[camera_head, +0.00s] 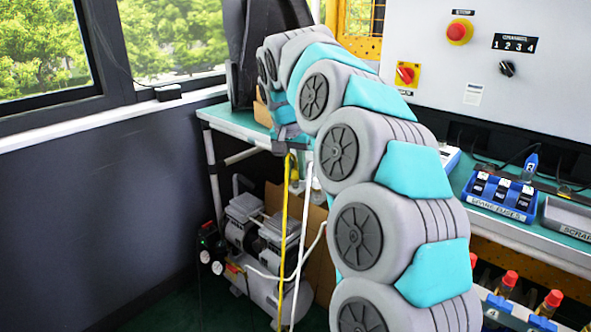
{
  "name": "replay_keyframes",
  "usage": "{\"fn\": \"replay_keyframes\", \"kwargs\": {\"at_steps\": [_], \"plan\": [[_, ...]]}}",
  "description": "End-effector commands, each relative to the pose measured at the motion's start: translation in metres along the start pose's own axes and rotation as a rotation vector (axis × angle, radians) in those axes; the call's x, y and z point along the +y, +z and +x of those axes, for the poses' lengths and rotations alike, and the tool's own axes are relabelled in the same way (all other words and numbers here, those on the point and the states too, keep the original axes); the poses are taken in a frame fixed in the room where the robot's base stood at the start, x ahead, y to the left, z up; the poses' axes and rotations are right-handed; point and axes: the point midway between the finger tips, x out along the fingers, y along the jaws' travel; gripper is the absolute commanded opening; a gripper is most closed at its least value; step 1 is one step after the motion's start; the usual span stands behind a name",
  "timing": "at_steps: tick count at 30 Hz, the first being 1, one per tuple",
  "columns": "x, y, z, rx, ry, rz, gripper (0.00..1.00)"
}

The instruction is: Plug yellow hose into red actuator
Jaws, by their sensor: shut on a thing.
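The yellow hose (283,235) hangs almost straight down at the middle of the view. Its upper end is at my gripper (289,148), in front of the green bench edge. My gripper is small in the view and shut on the yellow hose; the fingertips are hard to make out. A short bent piece of yellow shows just right of the gripper. I cannot make out a red actuator; my arm covers much of the bench's middle.
A white hose (301,240) hangs close beside the yellow one. A compressor (265,245) stands below the green bench (235,122). A blue fuse tray (500,195) is at right, under a control panel (480,75). Red-capped items (551,298) are at lower right. Left floor is clear.

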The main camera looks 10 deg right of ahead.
Motion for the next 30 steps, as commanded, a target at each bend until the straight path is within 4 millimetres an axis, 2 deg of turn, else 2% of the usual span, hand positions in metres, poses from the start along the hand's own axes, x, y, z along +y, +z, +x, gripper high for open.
{"fn": "replay_keyframes", "kwargs": {"at_steps": [30], "plan": [[0.0, -0.004, -0.013, 0.0, 0.001, 0.0, 0.0]]}}
